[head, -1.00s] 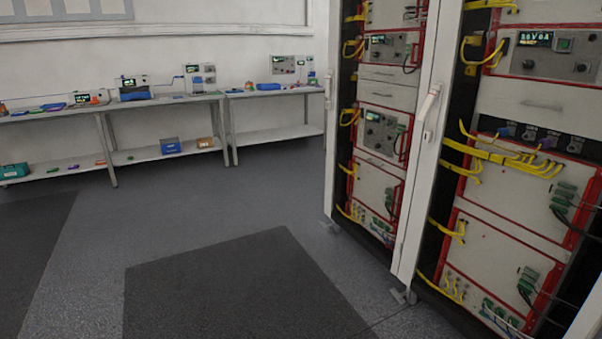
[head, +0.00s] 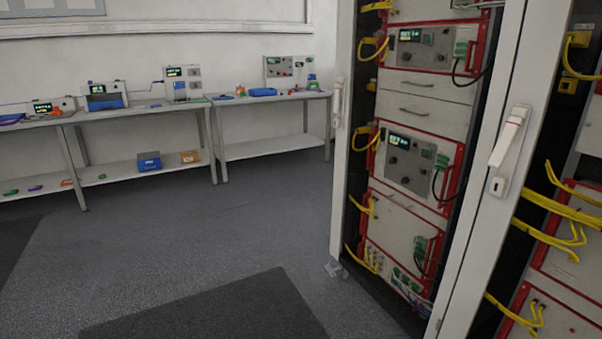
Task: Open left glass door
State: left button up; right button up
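The left cabinet front has a tall white frame (head: 345,180), and its red-edged instruments show through, as if behind clear glass. A white lever handle (head: 510,138) with a lock plate below it sits on the white post (head: 483,200) between the left and right cabinet bays. A second, slim handle (head: 338,98) shows edge-on at the frame's left edge. I see no door standing ajar; the glass itself is hard to make out. Neither of my grippers is in view.
A second cabinet bay with yellow cables (head: 560,225) stands at the right edge. Workbenches (head: 140,115) with devices line the back wall. A blue box (head: 149,162) sits on a lower shelf. The grey floor (head: 220,240) left of the cabinet is clear, with a dark mat (head: 210,310) in front.

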aim_at(514, 13)
jog(key=i, duration=1.65)
